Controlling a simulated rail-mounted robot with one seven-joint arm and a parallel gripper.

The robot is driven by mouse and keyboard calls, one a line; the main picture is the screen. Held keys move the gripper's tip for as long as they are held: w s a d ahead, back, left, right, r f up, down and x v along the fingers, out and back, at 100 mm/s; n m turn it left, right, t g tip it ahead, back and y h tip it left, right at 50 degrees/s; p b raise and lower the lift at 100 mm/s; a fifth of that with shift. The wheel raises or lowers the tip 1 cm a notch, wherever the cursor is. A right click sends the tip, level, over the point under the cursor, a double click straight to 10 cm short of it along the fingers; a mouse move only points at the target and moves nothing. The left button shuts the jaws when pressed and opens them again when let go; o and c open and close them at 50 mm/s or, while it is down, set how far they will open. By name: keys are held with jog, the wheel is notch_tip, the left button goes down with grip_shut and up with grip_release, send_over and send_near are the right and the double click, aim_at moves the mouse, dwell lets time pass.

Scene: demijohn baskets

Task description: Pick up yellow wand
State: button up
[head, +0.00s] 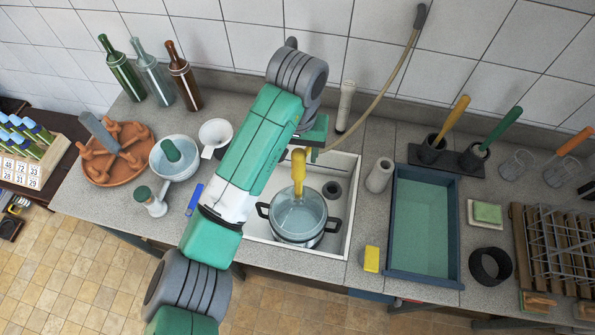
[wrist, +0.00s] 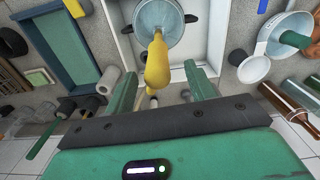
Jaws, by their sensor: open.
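A yellow bulb-ended handle (head: 298,172) stands up from a steel pot (head: 297,218) in the white sink; it also shows in the wrist view (wrist: 158,66). A second yellow-handled wand (head: 452,116) leans in a dark holder at the back right. I cannot tell which of the two is the yellow wand. My gripper (head: 312,143) is above the back of the sink, near the top of the handle in the pot. In the wrist view my gripper (wrist: 160,76) is open, with that handle showing between its fingers; I cannot tell whether they touch it.
A green wand (head: 500,130) and an orange one (head: 574,141) stand farther right. A blue-rimmed basin (head: 393,235) is right of the sink (head: 340,225). Bottles (head: 152,72) stand at the back left. A hose (head: 385,85) rises behind the sink.

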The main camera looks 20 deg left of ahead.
aim_at(304, 173)
notch_tip(304, 173, down, 5)
jog(key=shift+w+d+f+p, duration=0.1)
jog(key=shift+d+f+p, duration=0.05)
jog(key=shift+p, duration=0.35)
grip_shut()
